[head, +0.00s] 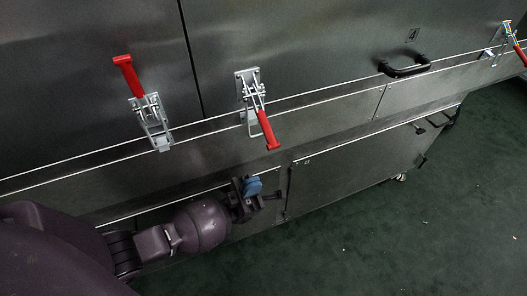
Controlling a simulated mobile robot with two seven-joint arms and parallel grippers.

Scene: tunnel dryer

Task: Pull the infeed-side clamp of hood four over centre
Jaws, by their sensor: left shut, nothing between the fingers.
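Three toggle clamps with red handles show along the hood's lower edge. The left clamp (152,122) has its red handle (127,75) pointing up, with its wire loop reaching down across the edge. The middle clamp (249,92), just right of the vertical seam, has its red handle (266,130) pointing down and slightly right. The far-right clamp (508,34) is cut by the picture edge, its handle pointing down. I cannot tell which is hood four's infeed-side clamp. My left gripper (276,197) is shut and empty, below the middle clamp and apart from it. My right gripper is not in view.
A dark grab handle (405,70) is on the right hood panel, under a small label (413,34) too small to read. Lower cabinet doors (345,178) stand behind my left gripper. Open green floor (430,220) lies at the lower right.

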